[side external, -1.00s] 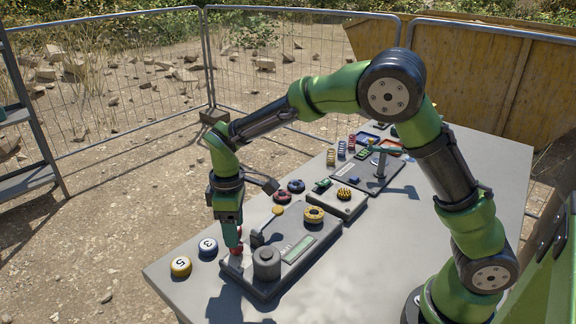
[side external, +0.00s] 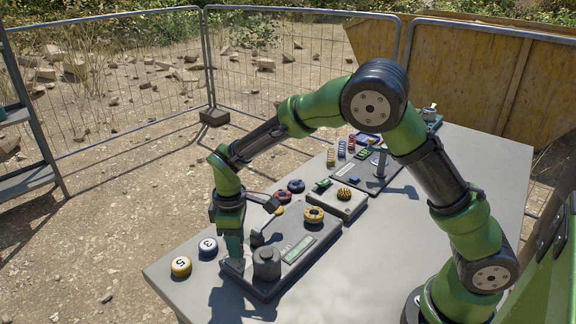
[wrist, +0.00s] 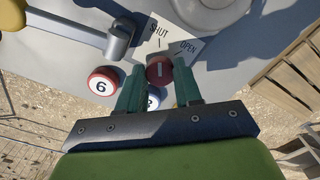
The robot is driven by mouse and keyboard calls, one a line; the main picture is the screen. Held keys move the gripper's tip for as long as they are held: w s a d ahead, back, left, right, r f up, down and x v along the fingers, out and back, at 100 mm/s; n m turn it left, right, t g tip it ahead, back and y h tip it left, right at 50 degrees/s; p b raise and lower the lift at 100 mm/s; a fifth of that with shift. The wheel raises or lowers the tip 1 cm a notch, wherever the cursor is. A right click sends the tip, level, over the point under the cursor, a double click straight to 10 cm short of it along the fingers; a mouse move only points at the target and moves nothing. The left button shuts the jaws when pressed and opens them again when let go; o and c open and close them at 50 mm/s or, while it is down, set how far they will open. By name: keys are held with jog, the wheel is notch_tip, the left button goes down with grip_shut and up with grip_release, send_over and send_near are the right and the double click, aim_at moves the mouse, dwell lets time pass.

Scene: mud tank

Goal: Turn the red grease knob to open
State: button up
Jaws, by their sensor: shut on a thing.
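The red grease knob (wrist: 160,71) sits between my two green fingertips in the wrist view, at the edge of a grey panel (side external: 292,277). A pale line on its top points about straight up in that picture. A white plate beyond it reads SHUT on the left and OPEN on the right; the line points roughly between the words. My gripper (side external: 235,247) also shows in the wrist view (wrist: 159,88), shut on the knob from both sides. In the side view the fingers hide the knob.
A grey cylinder (side external: 266,264) and a lever with a grey block (side external: 257,238) stand close by on the panel. A red ball (wrist: 102,82) is beside the fingers. The table's front is clear.

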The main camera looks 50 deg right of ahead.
jog(key=shift+m, duration=0.3)
jog(key=shift+c, duration=0.2)
jog(key=m, duration=1.1)
jog(key=shift+a+m, duration=0.1)
jog(key=shift+m, duration=0.3)
jog(key=o, duration=1)
jog(key=shift+o, duration=0.2)
notch_tip(320, 180, up, 17)
